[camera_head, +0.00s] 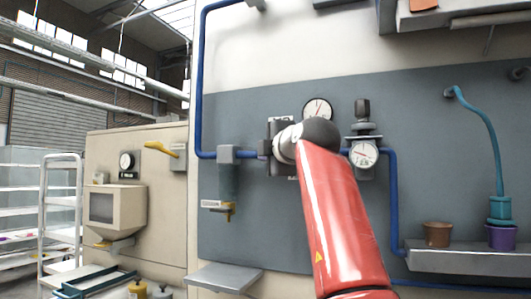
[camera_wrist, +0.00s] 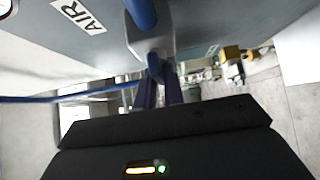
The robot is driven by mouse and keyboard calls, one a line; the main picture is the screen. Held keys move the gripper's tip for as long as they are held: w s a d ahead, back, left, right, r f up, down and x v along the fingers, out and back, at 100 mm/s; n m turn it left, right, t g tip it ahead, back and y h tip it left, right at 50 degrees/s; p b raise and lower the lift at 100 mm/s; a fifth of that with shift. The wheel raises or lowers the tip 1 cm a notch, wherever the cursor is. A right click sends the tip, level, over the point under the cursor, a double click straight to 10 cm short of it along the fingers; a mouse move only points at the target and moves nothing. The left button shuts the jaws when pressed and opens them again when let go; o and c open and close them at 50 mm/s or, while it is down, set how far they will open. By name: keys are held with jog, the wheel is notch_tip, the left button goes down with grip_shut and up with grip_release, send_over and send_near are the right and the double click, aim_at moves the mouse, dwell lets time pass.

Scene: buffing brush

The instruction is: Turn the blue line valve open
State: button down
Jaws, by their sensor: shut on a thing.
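The blue line (camera_head: 201,90) runs down the grey wall panel and turns right through a grey fitting toward the middle. In the wrist view, the blue pipe (camera_wrist: 141,12) enters a grey valve body (camera_wrist: 150,38). A blue handle (camera_wrist: 155,66) sticks out below this body. My gripper (camera_wrist: 158,86) is shut on the blue handle, with its two dark fingers on either side. In the head view my red arm and wrist cover the handle and most of the valve, so the handle's angle against the pipe is hard to tell.
An AIR label (camera_wrist: 78,15) is on the panel beside the valve. A round gauge (camera_head: 317,110) is just above my wrist, and a regulator with another gauge (camera_head: 363,154) is close to its right. A grey shelf (camera_head: 224,277) juts out below left. Flower pots stand on a right ledge (camera_head: 470,260).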

jog(key=shift+w+d, duration=0.1)
jog(key=shift+d, duration=0.05)
jog(key=c, duration=1.5)
grip_release()
jog(key=shift+w, duration=0.15)
jog(key=shift+s, duration=0.2)
jog(key=b+v, duration=0.4)
jog(key=v, duration=0.3)
jog(key=shift+s+d, duration=0.15)
jog(key=shift+s, duration=0.1)
